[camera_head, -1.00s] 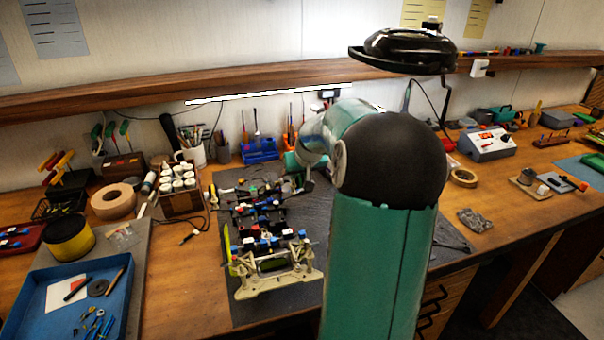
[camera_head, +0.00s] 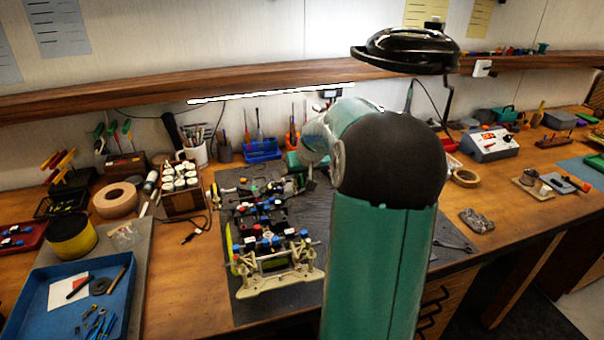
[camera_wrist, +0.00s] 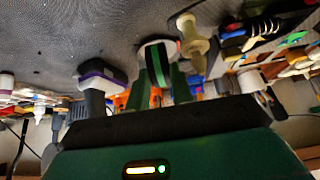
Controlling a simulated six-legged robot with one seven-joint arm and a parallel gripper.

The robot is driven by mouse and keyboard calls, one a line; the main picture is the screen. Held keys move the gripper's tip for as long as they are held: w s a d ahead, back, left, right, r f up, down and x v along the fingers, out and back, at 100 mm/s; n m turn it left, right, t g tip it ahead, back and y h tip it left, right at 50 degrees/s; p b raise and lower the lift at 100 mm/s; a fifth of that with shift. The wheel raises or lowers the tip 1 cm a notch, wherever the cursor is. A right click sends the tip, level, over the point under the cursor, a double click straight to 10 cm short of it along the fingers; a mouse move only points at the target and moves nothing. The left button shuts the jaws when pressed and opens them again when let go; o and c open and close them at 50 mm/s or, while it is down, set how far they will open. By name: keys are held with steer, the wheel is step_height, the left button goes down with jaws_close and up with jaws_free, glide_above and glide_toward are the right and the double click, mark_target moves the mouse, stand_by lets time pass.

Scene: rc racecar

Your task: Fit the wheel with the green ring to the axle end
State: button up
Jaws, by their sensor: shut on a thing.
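In the wrist view the wheel with the green ring (camera_wrist: 158,62) is a dark wheel with a pale side and a green band. My gripper (camera_wrist: 160,85) is shut on it, with its green fingers to either side. A pale, knobbed part (camera_wrist: 191,40) stands just right of the wheel; I cannot tell whether they touch. A wheel with a purple ring (camera_wrist: 101,76) is to the left. In the head view the racecar chassis (camera_head: 277,279) lies on the dark mat (camera_head: 315,210). My arm hides much of the hand there, and the axle end is not clear.
A blue tray (camera_head: 50,325) with small tools is at front left. A rack of white-capped jars (camera_head: 180,202) and a tape roll (camera_head: 115,201) stand left of the mat. Screwdrivers in a blue holder (camera_head: 262,152) are behind. The mat's right part looks mostly clear.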

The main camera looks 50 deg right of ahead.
steer(key=shift+w+a, duration=0.4)
steer(key=shift+a, duration=0.3)
steer(key=shift+w+a, duration=0.4)
steer(key=shift+a, duration=0.25)
stand_by(0.6)
steer(key=o, duration=1)
steer(key=shift+o, duration=0.2)
steer(key=shift+a, duration=0.1)
steer(key=v, duration=1.3)
steer(key=shift+s+r, duration=0.2)
steer(key=shift+r, duration=0.2)
